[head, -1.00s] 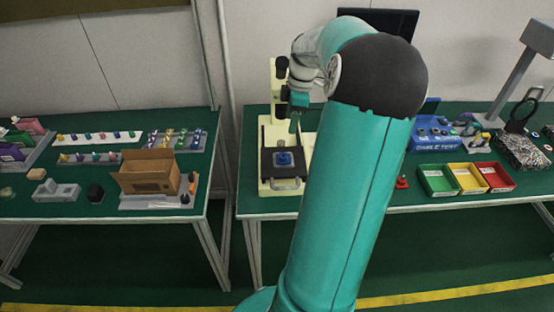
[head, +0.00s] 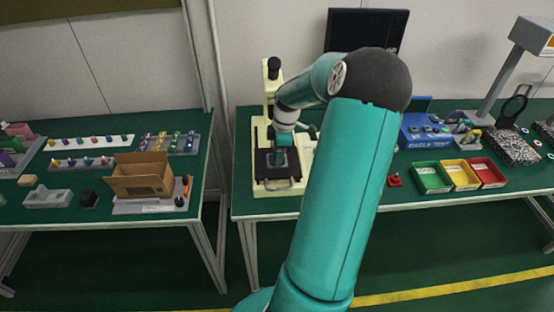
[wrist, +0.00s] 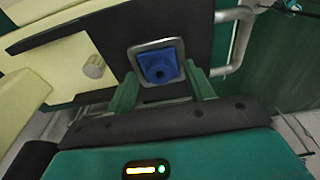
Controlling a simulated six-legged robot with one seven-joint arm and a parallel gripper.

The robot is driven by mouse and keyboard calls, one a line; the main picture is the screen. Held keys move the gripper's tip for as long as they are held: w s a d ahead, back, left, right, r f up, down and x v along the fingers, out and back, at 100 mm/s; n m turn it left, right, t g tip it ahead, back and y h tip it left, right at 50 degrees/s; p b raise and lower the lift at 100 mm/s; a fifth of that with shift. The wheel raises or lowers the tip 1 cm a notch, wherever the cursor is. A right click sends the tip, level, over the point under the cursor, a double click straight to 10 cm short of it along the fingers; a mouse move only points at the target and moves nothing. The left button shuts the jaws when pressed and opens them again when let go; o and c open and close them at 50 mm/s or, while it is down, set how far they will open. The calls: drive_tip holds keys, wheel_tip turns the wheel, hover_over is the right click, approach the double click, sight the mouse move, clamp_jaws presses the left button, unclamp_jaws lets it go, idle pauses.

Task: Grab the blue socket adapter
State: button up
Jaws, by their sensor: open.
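The blue socket adapter (wrist: 158,67) sits in a square metal-rimmed holder on a black plate in the wrist view. The plate belongs to a cream bench machine (head: 270,120) on the right-hand table. My gripper (wrist: 165,85) is open, with one green finger to each side of the adapter's near edge. The fingertips look close to the holder; I cannot tell whether they touch anything. In the head view my gripper (head: 281,155) is over the machine's black plate and hides the adapter.
A metal handle (wrist: 238,40) curves beside the plate. Green (head: 431,178), yellow (head: 460,175) and red (head: 487,173) bins stand to the right. A cardboard box (head: 140,178) is on the left table. The machine's column (head: 268,85) rises behind my gripper.

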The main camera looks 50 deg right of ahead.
drive_tip(key=shift+f, duration=0.2)
drive_tip(key=c, duration=0.8)
drive_tip(key=shift+r, duration=0.15)
